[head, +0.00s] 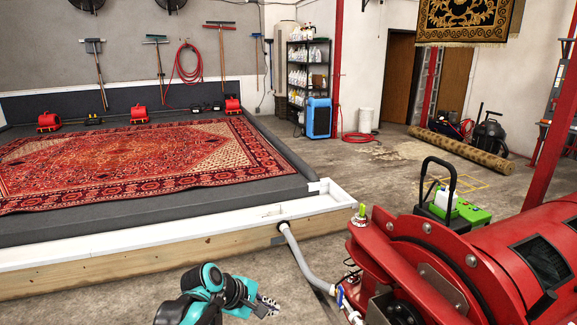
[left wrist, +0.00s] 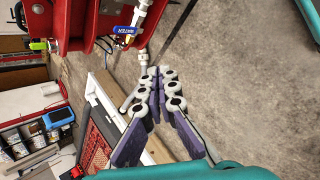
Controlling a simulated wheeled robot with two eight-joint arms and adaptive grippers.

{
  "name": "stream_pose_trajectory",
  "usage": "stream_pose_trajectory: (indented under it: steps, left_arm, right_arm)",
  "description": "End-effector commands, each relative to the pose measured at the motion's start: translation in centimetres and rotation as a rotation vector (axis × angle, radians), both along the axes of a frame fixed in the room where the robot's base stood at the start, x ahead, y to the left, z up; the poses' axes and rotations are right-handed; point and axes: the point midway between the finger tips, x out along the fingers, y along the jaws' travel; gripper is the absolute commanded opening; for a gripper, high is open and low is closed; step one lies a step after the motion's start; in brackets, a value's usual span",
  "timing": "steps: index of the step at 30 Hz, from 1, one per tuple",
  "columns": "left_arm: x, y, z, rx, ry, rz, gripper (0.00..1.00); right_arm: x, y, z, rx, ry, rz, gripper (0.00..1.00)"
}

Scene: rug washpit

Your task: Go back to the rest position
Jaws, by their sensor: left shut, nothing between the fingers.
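My left gripper (head: 267,305) shows at the bottom of the head view, left of centre, at the end of my teal and dark arm. It is over the concrete floor in front of the wash pit's wooden edge. In the left wrist view its fingers (left wrist: 161,77) are together, with nothing between them. The fingers appear apart from the red machine and from the pit edge. My right gripper is in neither view.
A large red machine (head: 420,245) fills the lower right, with a blue-handled valve (head: 340,297) and a grey hose (head: 303,262). Bare floor (head: 350,180) lies behind the machine.

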Motion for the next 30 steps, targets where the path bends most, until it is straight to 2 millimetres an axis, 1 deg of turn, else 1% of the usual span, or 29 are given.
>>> stream_pose_trajectory:
  steps: [1,4,7,12,15,18,21,24,30]
  left_arm:
    - [-2.1,1.0,0.6,0.074,-0.05,-0.049,0.0]
    - [-5.7,3.3,1.1,0.244,-0.156,-0.168,0.0]
    - [-9.3,5.5,1.2,0.417,-0.248,-0.296,0.0]
    - [-15.1,9.2,0.4,0.709,-0.369,-0.527,0.0]
    - [-17.6,10.9,-0.4,0.851,-0.414,-0.649,0.0]
    - [-19.3,12.2,-1.0,0.955,-0.441,-0.741,0.0]
    - [-20.2,12.9,-1.5,1.016,-0.453,-0.798,0.0]
    - [-20.5,13.1,-1.6,1.041,-0.458,-0.822,0.0]
    - [-20.5,13.2,-1.6,1.043,-0.459,-0.824,0.0]
  right_arm:
    - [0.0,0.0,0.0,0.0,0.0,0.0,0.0]
    - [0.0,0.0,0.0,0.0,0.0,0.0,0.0]
    - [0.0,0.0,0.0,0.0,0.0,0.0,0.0]
    - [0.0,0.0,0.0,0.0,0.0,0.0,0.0]
    - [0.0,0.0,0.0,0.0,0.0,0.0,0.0]
    - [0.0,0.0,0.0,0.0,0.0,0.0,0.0]
    - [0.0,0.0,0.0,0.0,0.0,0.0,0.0]
    - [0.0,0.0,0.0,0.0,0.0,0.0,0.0]
    - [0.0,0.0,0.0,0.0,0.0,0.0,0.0]
